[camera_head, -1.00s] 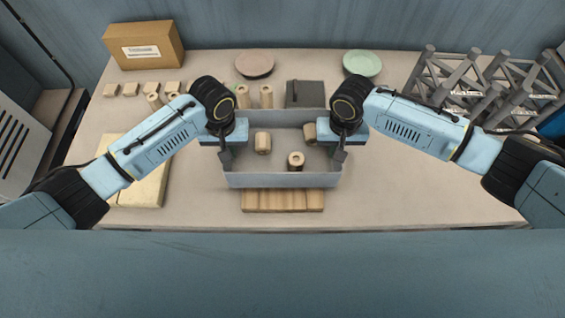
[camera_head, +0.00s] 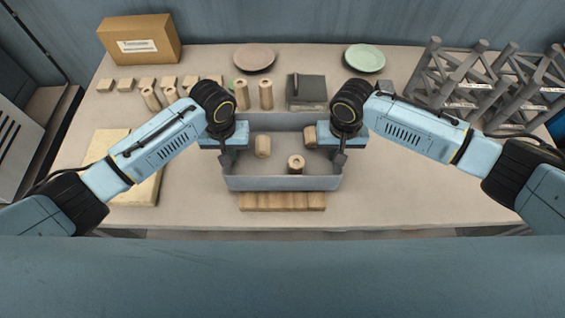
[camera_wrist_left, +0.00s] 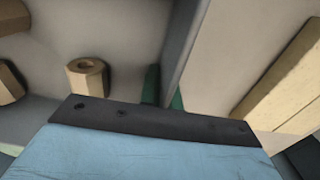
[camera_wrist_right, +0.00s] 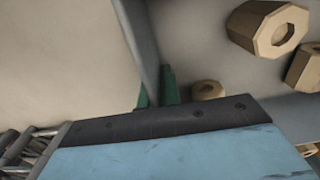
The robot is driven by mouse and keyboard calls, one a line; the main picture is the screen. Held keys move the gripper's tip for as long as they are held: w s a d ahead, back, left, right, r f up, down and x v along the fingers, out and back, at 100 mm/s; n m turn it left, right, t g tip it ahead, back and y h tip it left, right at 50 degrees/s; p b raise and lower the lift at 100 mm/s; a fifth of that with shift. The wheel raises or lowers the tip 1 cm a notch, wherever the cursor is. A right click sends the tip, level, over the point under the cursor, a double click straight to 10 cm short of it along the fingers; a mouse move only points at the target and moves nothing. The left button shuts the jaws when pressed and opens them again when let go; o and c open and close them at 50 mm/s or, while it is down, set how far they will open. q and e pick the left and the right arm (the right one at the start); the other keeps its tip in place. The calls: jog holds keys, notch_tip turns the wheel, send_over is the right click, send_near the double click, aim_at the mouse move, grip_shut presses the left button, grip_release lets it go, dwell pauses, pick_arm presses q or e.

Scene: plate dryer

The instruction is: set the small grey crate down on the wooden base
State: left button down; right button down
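The small grey crate (camera_head: 282,183) is in the middle of the head view, level, with several wooden pieces inside, such as a hollow one (camera_head: 296,164). My left gripper (camera_head: 227,158) is shut on its left wall and my right gripper (camera_head: 339,158) on its right wall. Green finger pads flank the wall in the left wrist view (camera_wrist_left: 165,93) and the right wrist view (camera_wrist_right: 156,92). The slatted wooden base (camera_head: 282,201) shows just below the crate's front wall; the crate may hide its rear part. I cannot tell whether they touch.
Behind the crate are wooden cylinders (camera_head: 266,95), a dark grey block (camera_head: 306,92), a pink plate (camera_head: 254,58) and a green plate (camera_head: 365,58). A cardboard box (camera_head: 140,43) and pale board (camera_head: 122,168) are left, grey racks (camera_head: 485,80) right. The table's front right is clear.

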pick_arm(q)
jog(key=shift+a+f+b, duration=0.15)
jog(key=shift+f+b, duration=0.25)
jog(key=shift+f, duration=0.15)
pick_arm(e)
jog(key=shift+d+f, duration=0.15)
jog(key=shift+f, duration=0.4)
pick_arm(q)
jog(key=c, duration=2.1)
grip_release()
jog(key=shift+f, duration=0.15)
pick_arm(e)
jog(key=c, duration=2.1)
grip_release()
jog(key=shift+f, duration=0.2)
pick_arm(q)
jog(key=o, duration=0.5)
pick_arm(e)
jog(key=o, duration=0.5)
jog(key=shift+r, duration=0.15)
pick_arm(q)
notch_tip(320, 180, up, 12)
jog(key=shift+r, duration=0.1)
pick_arm(e)
jog(key=shift+r, duration=0.1)
notch_tip(320, 180, up, 12)
jog(key=shift+f, duration=0.1)
